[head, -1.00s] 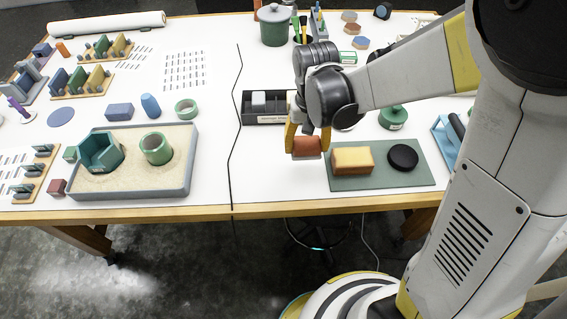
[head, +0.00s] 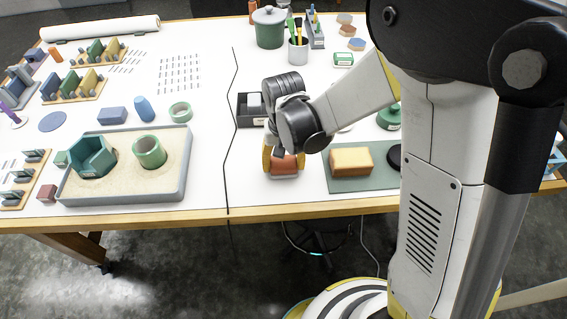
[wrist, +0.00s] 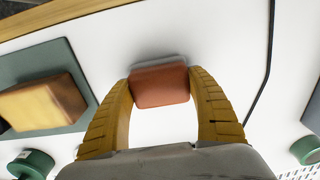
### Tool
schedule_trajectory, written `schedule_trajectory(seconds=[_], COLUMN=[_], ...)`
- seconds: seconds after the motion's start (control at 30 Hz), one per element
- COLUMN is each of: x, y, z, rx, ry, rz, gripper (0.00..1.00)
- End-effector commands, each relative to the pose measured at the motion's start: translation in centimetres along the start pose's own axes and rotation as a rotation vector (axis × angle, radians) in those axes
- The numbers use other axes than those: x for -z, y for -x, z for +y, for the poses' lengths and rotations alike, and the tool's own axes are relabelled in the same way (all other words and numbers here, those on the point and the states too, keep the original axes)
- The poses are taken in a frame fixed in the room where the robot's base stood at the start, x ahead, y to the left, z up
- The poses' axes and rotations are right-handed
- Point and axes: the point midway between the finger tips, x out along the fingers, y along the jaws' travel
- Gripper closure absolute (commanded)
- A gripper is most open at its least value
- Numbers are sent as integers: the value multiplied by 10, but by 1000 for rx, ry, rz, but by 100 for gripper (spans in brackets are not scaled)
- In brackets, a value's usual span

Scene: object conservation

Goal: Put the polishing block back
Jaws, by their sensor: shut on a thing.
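A reddish-brown block (head: 287,167), which I take to be the polishing block, is held between the two yellow fingers of my gripper (head: 283,161). In the wrist view the block (wrist: 160,86) sits between the fingertips, over bare white table, with a thin grey shadow along one edge. I cannot tell whether it touches the table. It is left of the green mat (head: 372,183) in the head view. A black compartment tray (head: 246,121) stands behind my gripper, with a grey block in it; my arm partly hides it.
A yellow-and-brown sponge-like block (head: 351,159) and a black disc (head: 394,157) lie on the mat. A sand-filled grey tray (head: 122,196) with green pieces is to the left, past a black line (head: 228,170). The table's wooden front edge (head: 290,208) is close.

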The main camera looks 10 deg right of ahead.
Motion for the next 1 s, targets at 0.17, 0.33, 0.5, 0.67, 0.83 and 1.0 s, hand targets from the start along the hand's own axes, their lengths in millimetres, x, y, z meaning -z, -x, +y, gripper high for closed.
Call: schedule_trajectory(seconds=[0.17, 0.33, 0.5, 0.67, 0.83, 1.0], x=[0, 0, 0, 0, 0, 0], y=[-2, -1, 4, 32, 72, 104], z=[0, 0, 0, 0, 0, 0], rx=[0, 0, 0, 0, 0, 0], ry=[0, 0, 0, 0, 0, 0], rz=[0, 0, 0, 0, 0, 0], gripper=[12, 12, 12, 12, 12, 12])
